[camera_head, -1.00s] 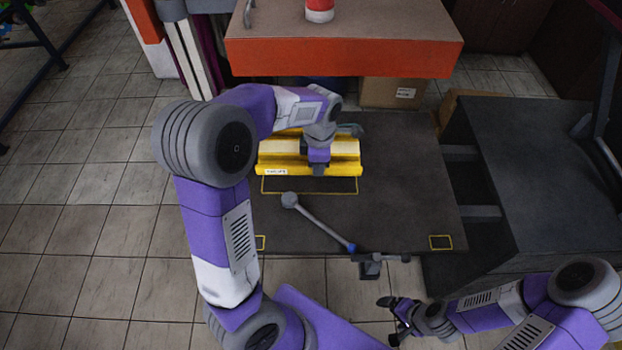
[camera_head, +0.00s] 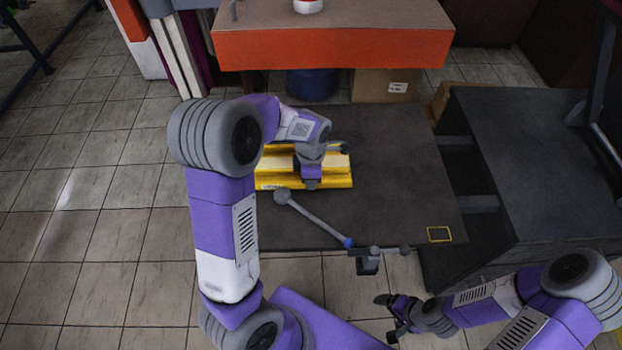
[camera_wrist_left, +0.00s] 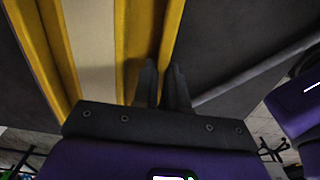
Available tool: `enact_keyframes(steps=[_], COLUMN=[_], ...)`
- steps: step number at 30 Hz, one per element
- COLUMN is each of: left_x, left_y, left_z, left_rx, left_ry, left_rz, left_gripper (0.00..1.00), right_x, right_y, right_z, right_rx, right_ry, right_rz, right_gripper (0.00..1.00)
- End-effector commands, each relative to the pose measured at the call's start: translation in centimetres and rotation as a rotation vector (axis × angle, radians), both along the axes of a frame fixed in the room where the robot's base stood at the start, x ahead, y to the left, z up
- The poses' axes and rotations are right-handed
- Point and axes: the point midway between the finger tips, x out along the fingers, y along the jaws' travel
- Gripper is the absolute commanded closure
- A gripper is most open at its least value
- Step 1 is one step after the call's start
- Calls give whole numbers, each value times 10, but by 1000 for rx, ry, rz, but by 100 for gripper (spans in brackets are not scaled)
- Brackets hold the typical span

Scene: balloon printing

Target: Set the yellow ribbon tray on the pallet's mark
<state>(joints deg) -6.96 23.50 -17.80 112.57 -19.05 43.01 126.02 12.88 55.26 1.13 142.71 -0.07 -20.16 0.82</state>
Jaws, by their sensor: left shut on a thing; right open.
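The yellow ribbon tray (camera_head: 335,178) lies lengthwise across the left part of the dark pallet (camera_head: 400,190), with a small white label at its front left. My left gripper (camera_head: 311,184) is over the tray's near side, shut on its rim. In the left wrist view the fingers (camera_wrist_left: 162,88) close at the tray's yellow edge (camera_wrist_left: 168,40). The pallet's large yellow-outlined mark is hidden, apparently beneath the tray. I cannot tell whether the tray rests flat or hovers slightly. My right gripper (camera_head: 393,317) is open and empty, below the pallet's front edge.
A grey bar with a round knob (camera_head: 282,197) crosses the pallet's front. A small yellow-outlined square (camera_head: 439,235) is at its front right. An orange-fronted table (camera_head: 330,50) stands behind, a dark cabinet (camera_head: 545,160) right. The pallet's right half is clear.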

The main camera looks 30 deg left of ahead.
Motion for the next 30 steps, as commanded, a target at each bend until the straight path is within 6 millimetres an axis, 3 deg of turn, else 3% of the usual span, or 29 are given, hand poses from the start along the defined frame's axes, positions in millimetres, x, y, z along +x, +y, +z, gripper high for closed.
enact_keyframes(steps=[2,3,8,19,30], left_x=[0,0,0,0,0], left_y=[0,0,0,0,0], left_z=[-3,-3,-2,5,81], left_rx=[0,0,0,0,0], left_ry=[-1,0,0,-2,-4], left_rz=[-1,0,0,0,-1], left_gripper=[100,85,62,62,62], right_x=[0,0,0,0,0], right_y=[0,0,0,0,0], right_z=[-2,-2,-1,3,29], right_rx=[0,0,0,0,0], right_ry=[0,0,0,0,0], right_rz=[0,0,0,0,0], right_gripper=[11,11,11,11,11])
